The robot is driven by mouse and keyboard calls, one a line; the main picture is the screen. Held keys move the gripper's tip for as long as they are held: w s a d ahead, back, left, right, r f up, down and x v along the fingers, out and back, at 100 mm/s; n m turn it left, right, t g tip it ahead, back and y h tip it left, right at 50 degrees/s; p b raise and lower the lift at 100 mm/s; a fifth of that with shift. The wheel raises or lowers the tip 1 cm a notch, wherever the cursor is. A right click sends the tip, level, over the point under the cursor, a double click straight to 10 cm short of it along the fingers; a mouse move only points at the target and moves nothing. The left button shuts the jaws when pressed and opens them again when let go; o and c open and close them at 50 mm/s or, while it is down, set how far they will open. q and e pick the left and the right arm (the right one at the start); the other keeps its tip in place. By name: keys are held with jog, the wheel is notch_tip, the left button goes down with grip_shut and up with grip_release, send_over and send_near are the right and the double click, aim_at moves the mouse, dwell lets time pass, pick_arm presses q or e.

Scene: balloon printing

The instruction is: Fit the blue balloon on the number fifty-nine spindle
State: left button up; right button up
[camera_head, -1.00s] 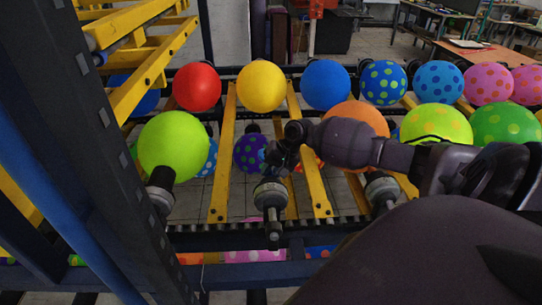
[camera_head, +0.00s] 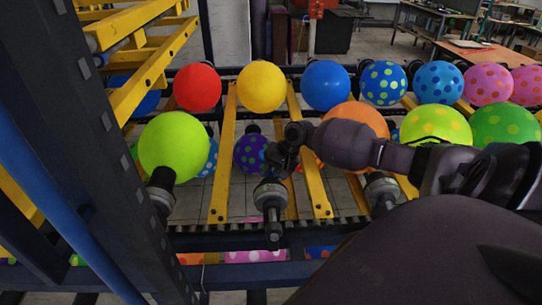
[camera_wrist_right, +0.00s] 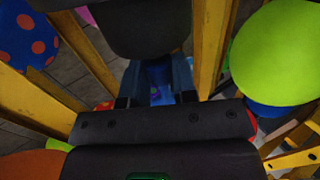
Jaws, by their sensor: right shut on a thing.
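My right gripper (camera_head: 277,162) reaches in from the right and is just above and behind a spindle (camera_head: 272,205) in the front row. This spindle has a dark grey collar and carries no inflated balloon; no number on it is readable. In the right wrist view, the gripper (camera_wrist_right: 158,92) is shut on a small blue thing, likely the blue balloon (camera_wrist_right: 158,78), mostly hidden by the gripper body. Whether it touches the spindle tip cannot be told. My left gripper is not in view.
A lime green balloon (camera_head: 176,147) on a spindle is left of the bare one. An orange balloon (camera_head: 357,121) is behind my right arm. A purple dotted balloon (camera_head: 250,153) hangs behind the gripper. Inflated red, yellow and blue (camera_head: 326,85) balloons line the back row. Yellow rails run between.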

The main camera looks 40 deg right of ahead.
jog(key=shift+s+a+p, duration=0.35)
jog(key=shift+s+p, duration=0.05)
jog(key=shift+p, duration=0.3)
dwell(0.9)
jog(key=o, duration=0.8)
jog(key=p+v, duration=0.2)
jog(key=p, duration=0.1)
jog(key=shift+s+r, duration=0.1)
jog(key=shift+r, duration=0.15)
jog(key=shift+v, duration=3.25)
jog(key=shift+d, duration=0.1)
